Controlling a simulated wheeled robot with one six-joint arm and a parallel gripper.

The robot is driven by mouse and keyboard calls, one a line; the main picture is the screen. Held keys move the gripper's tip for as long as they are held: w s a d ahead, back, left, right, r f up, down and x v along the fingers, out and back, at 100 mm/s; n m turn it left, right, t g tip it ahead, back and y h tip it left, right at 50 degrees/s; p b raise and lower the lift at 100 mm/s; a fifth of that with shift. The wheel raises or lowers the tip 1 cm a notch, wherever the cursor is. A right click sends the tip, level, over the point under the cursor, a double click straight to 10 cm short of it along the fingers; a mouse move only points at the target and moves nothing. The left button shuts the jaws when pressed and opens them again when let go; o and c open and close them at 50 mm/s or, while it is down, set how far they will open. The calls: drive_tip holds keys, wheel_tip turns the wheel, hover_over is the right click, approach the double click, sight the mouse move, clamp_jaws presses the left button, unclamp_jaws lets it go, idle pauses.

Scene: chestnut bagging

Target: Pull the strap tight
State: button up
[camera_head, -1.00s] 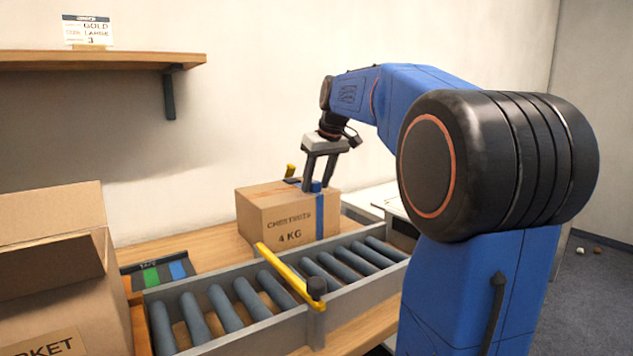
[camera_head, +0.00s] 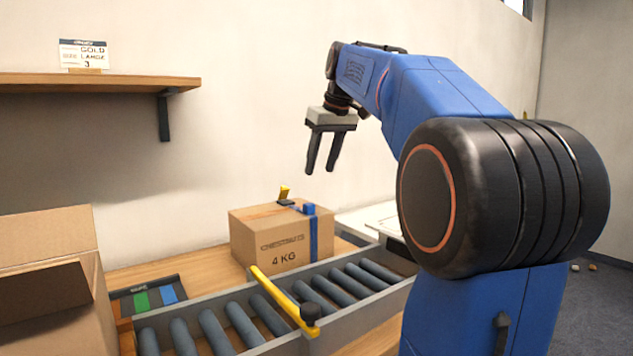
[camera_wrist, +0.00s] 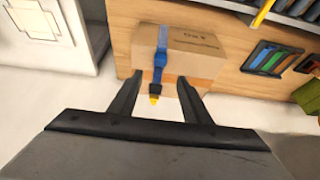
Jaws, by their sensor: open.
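The cardboard box (camera_head: 258,244) marked "CHESTNUTS 4 KG" stands on the wooden bench behind the roller conveyor. A blue strap (camera_head: 314,240) runs down its front and over its top. A dark buckle with a yellow tab (camera_head: 284,193) sits on top, and a blue piece of strap stands up at the front top edge. My gripper (camera_head: 320,172) is open and empty in the air above the box, not touching it. In the wrist view the strap (camera_wrist: 161,50) and yellow tab (camera_wrist: 154,98) show between and beyond the open fingers (camera_wrist: 158,108).
A roller conveyor (camera_head: 240,325) with a yellow bar (camera_head: 283,298) across it runs in front of the box. A large open carton (camera_head: 45,235) stands at left. A tray with coloured strips (camera_head: 148,297) lies between. A shelf (camera_head: 100,84) hangs above left.

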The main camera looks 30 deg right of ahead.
drive_tip(key=shift+v, duration=2.2)
